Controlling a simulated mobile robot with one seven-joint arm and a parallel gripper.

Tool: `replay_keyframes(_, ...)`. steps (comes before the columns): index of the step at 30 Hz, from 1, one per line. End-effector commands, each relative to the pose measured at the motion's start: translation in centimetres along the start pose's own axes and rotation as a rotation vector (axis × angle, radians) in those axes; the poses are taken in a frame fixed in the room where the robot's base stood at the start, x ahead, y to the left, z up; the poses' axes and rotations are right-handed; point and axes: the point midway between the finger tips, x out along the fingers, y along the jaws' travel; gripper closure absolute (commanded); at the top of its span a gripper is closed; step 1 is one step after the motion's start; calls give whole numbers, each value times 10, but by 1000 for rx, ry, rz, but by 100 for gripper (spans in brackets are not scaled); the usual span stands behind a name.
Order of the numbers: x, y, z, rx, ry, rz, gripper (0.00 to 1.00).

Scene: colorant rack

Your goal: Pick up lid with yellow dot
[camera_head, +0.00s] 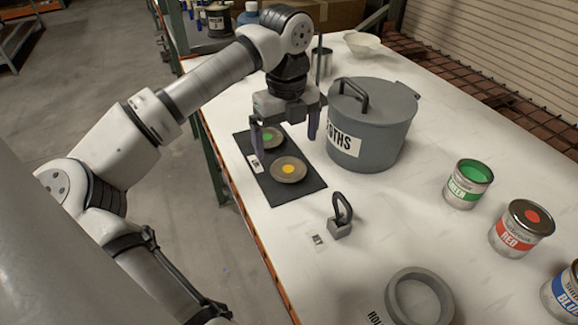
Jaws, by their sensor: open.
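The lid with the yellow dot (288,169) is a round grey-brown disc lying flat on a dark mat (303,194) on the white table. A similar lid with a green dot (267,138) lies behind it on the same mat. My gripper (284,136) points down above the back part of the mat, near the green-dot lid. Its two fingers are spread, one on the left and one on the right, with nothing seen between them. I cannot tell its exact height above the lids.
A grey lidded pot (372,128) stands close right of my gripper. A small handled block (340,222) stands in front of the mat. Green (468,184), red (521,228) and blue (564,292) cans stand right. A grey ring holder (419,297) is at the front. The table's middle is clear.

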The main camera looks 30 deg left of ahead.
Motion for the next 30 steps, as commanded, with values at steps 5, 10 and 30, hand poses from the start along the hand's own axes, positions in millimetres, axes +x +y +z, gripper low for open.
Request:
replay_keyframes(5,16,0,-1,1,0,-1,3)
replay_keyframes(10,29,-1,-4,3,4,-2,3)
replay_keyframes(30,69,-1,-6,2,0,-2,20)
